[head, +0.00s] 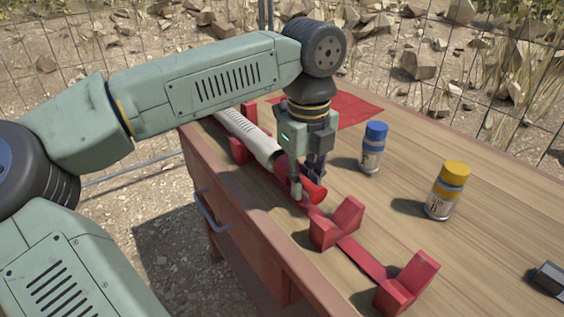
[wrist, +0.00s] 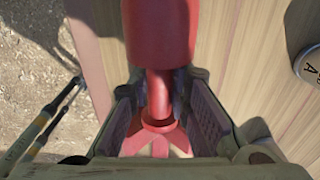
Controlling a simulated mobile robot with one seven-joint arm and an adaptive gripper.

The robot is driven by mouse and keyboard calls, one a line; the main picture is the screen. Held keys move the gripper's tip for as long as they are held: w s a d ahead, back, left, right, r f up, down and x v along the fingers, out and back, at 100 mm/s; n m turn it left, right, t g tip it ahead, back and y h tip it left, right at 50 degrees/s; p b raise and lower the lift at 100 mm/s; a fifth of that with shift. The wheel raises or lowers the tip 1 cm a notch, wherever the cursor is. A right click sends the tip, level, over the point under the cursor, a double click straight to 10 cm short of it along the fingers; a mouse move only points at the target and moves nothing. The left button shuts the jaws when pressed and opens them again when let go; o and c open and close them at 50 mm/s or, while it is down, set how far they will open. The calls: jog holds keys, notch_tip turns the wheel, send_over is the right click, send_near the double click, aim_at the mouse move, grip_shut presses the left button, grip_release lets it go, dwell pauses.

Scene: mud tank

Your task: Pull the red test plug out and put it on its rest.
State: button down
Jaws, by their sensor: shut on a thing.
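The red test plug (head: 317,194) is at the near end of a pale tube (head: 247,135) lying along the table's left side. My gripper (head: 306,183) points down over the plug, with its fingers shut on it. In the wrist view, the plug (wrist: 160,35) has a thick red body and a narrower stem between my finger pads (wrist: 159,100). The joint between plug and tube is partly hidden by my fingers, so I cannot tell how deep the plug sits. Two red notched blocks, one nearer the plug (head: 337,224) and one farther down (head: 406,284), stand empty on a red strip.
A blue-capped bottle (head: 373,148) and a yellow-capped bottle (head: 447,190) stand right of my gripper. A red mat (head: 355,108) lies behind it. A dark metal piece (head: 550,279) is at the right edge. The wooden table (head: 480,265) is clear between the blocks and that piece.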

jog(key=shift+r, duration=0.1)
dwell(0.3)
jog(key=shift+r+p, duration=2.6)
jog(key=shift+r, duration=1.1)
jog(key=shift+d, duration=0.15)
